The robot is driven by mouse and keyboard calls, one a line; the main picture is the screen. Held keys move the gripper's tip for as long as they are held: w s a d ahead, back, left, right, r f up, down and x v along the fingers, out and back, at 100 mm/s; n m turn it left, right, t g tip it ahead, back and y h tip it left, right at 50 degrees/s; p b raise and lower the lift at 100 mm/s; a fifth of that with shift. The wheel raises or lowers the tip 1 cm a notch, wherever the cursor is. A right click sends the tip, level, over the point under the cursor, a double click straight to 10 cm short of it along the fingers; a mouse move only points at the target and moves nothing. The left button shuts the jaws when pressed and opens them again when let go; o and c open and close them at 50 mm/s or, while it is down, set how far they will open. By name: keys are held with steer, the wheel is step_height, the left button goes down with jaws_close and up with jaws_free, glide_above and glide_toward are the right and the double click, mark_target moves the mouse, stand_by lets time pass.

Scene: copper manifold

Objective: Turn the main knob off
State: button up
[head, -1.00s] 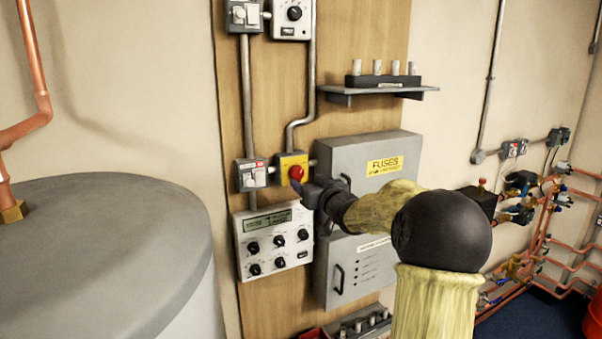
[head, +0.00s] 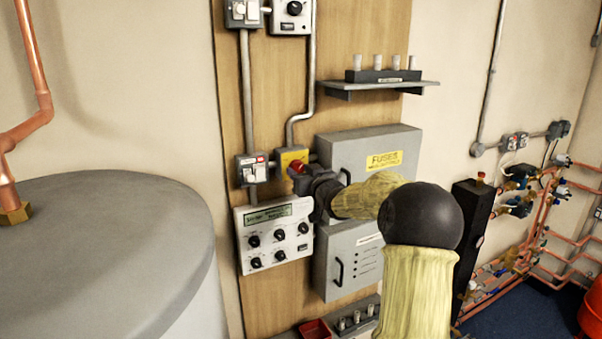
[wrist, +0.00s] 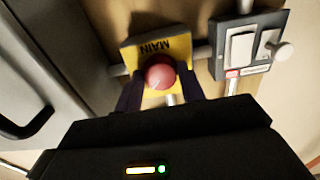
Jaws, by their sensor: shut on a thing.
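The main knob is a round red knob (wrist: 159,76) on a yellow plate (wrist: 181,46) marked MAIN, seen in the wrist view. In the head view the yellow plate (head: 286,157) is on the wooden board, left of the fuse cabinet, and the red knob (head: 297,167) is partly covered by my gripper. My gripper (wrist: 160,88) has one dark finger on each side of the knob and is shut on it. In the head view my gripper (head: 304,184) reaches the knob from the lower right.
A grey fuse cabinet (head: 398,142) stands just right of the knob. A control panel with several black knobs (head: 277,232) is below. A shelf (head: 384,87) is above right. A large grey tank (head: 100,240) fills the left.

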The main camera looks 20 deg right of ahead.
steer(key=shift+f+n+b, duration=0.1)
steer(key=shift+n+b, duration=0.4)
steer(key=shift+b, duration=0.05)
steer(key=n+b, duration=0.2)
steer(key=shift+n+b, duration=0.3)
steer(key=shift+n, duration=0.1)
steer(key=n+b, duration=0.3)
steer(key=n, duration=0.2)
steer(key=shift+b, duration=0.35)
steer(key=n+b, duration=0.2)
steer(key=n, duration=0.2)
steer(key=shift+n+b, duration=0.35)
steer(key=shift+n, duration=0.05)
steer(key=n+b, duration=0.2)
steer(key=n, duration=0.2)
steer(key=shift+d, duration=0.1)
steer(key=shift+r+n, duration=0.2)
steer(key=shift+n, duration=0.1)
steer(key=o, duration=1)
steer(key=shift+c, duration=0.2)
